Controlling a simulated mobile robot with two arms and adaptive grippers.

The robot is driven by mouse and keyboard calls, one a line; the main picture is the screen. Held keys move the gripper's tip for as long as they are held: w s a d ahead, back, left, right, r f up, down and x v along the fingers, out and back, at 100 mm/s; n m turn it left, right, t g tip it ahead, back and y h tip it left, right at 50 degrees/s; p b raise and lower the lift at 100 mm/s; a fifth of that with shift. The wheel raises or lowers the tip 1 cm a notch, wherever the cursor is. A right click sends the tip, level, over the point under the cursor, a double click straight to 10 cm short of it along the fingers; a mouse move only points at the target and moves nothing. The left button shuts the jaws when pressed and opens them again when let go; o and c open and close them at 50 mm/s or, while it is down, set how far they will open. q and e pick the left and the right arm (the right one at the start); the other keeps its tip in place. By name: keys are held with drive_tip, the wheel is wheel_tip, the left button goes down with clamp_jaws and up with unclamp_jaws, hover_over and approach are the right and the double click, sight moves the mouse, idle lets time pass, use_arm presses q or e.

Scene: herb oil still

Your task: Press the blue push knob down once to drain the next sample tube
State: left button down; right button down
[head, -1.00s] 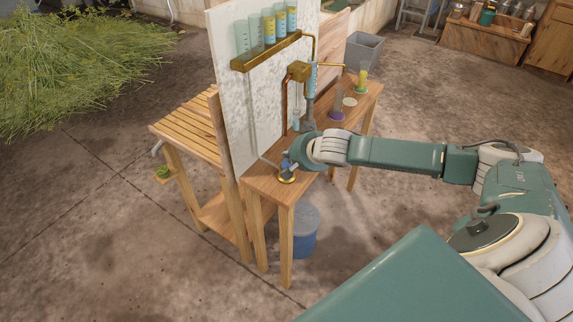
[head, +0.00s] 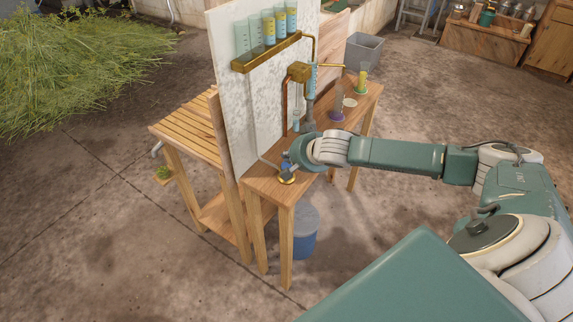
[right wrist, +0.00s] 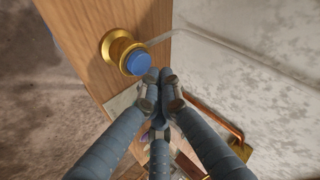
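The blue push knob (head: 286,167) sits on a round brass base (head: 287,180) at the near end of the narrow wooden bench. In the right wrist view, the blue knob (right wrist: 139,63) stands just beyond my right gripper's fingertips (right wrist: 162,78), slightly to their left. The fingers are drawn together with nothing between them. In the head view, my right gripper (head: 288,158) is over the knob and partly hides it; I cannot tell whether they touch. Several sample tubes (head: 269,27) stand in a brass rack on the white panel, some holding yellow and blue liquid. My left gripper is not in view.
The white panel (head: 245,110) rises close beside the knob. A blue bucket (head: 305,235) is under the bench (head: 262,188). Floor to the right is open.

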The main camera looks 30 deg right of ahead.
sight(289, 166)
drive_tip(key=shift+f, duration=0.1)
drive_tip(key=shift+f, duration=0.35)
drive_tip(key=shift+f, duration=0.45)
idle(0.8)
drive_tip(key=shift+r+p, duration=0.7)
drive_tip(key=shift+r, duration=0.15)
wheel_tip(289, 166, up, 5)
drive_tip(key=p, duration=0.5)
